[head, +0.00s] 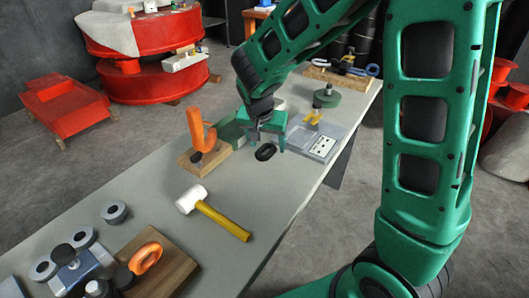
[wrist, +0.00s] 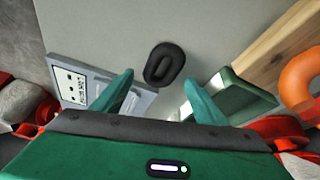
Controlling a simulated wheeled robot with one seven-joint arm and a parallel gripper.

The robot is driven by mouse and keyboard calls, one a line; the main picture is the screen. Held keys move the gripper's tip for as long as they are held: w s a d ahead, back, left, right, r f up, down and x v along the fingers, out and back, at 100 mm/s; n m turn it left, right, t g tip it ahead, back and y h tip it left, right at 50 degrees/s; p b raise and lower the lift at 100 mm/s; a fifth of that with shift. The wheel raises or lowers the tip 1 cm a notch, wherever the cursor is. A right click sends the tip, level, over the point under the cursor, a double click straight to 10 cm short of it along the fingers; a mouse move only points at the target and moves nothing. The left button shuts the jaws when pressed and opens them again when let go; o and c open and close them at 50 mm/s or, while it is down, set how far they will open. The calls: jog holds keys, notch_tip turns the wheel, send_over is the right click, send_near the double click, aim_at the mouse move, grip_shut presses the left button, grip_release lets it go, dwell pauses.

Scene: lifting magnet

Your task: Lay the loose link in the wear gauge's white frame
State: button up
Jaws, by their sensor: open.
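The loose link (head: 266,152), a black oval with a slot, lies on the grey table. In the wrist view the link (wrist: 164,65) is just beyond and between my fingertips, and no finger touches it there. My gripper (head: 266,140) is open and empty above the table by the link; its two green fingers (wrist: 159,82) stand apart. A flat grey plate with a white, black-marked panel, apparently the wear gauge (head: 322,145), lies right of my gripper. It shows at left in the wrist view (wrist: 78,85), partly hidden by my finger.
An orange hook (head: 208,138) stands on a wooden block left of my gripper, beside a green box (wrist: 246,97). A yellow-handled mallet (head: 222,218) lies nearer. A green round item (head: 326,97) stands behind the gauge. Table around the link is clear.

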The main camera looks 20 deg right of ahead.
jog(key=shift+w+d+f, duration=0.1)
jog(key=shift+f, duration=0.3)
jog(key=c, duration=1.3)
jog(key=shift+r, duration=0.1)
jog(key=shift+c, duration=0.2)
